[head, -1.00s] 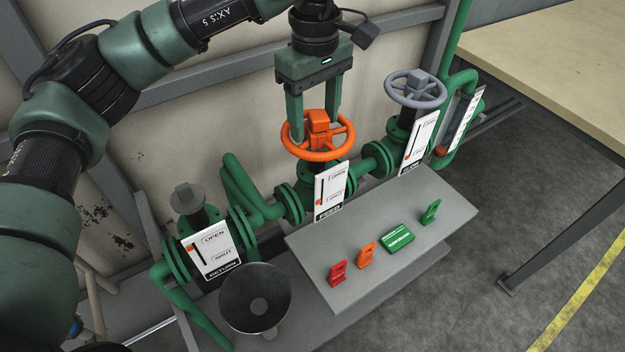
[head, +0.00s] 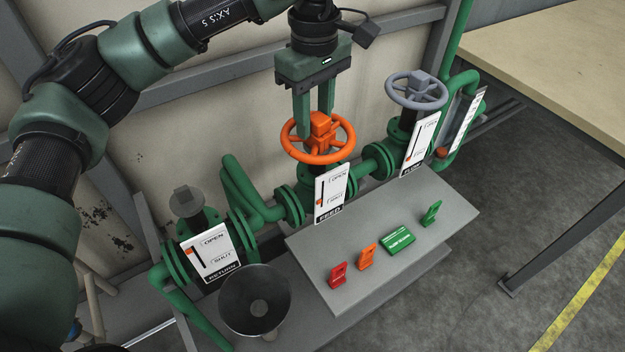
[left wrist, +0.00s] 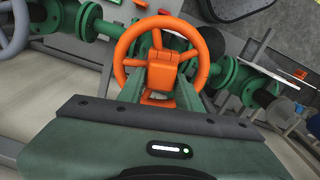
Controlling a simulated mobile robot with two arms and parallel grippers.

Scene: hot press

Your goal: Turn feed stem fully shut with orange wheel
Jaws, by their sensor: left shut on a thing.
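The orange wheel (head: 345,150) sits level on top of the green feed valve, behind the FEED plate (head: 333,192). It has a raised block-shaped hub (head: 320,124), which also shows in the left wrist view (left wrist: 162,72). My left gripper (head: 315,112) comes down from above, its two green fingers shut on the hub from both sides. The FEED plate has OPEN above and SHUT below, with a small orange marker low in its slot, about level with SHUT. My right gripper is not in view.
A grey wheel (head: 416,90) stands on the valve to the right. A grey shelf (head: 420,215) carries red, orange and green tags and a green block. A dark bowl (head: 238,309) stands beside it.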

